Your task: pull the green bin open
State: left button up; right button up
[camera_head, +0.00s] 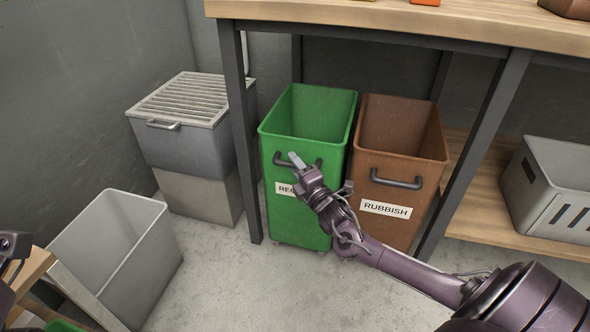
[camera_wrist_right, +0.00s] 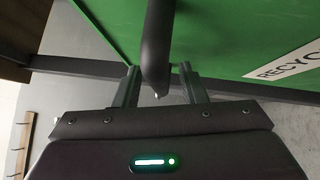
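The green bin (camera_head: 304,220) stands under the workbench, open at the top, with a dark bar handle (camera_head: 313,163) on its front and a partly hidden white label. In the right wrist view the handle (camera_wrist_right: 157,40) passes between the two fingers of my right gripper (camera_wrist_right: 160,88), with the green front (camera_wrist_right: 215,30) beyond. The fingers are apart, with small gaps to the handle. My right gripper (camera_head: 298,162) also shows in the head view, in front of the bin. Of my left arm only a dark part shows at the left edge; its fingers are not visible.
A brown bin (camera_head: 400,210) labelled RUBBISH stands close on the right. Bench legs (camera_head: 241,140) flank the bins. A grated grey box (camera_head: 180,120) and an open grey bin (camera_head: 125,255) stand left. The floor (camera_head: 235,290) in front is clear.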

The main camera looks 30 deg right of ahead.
jog(key=shift+w, duration=0.2)
jog(key=shift+c, duration=0.5)
grip_shut()
jog(key=shift+s, duration=0.1)
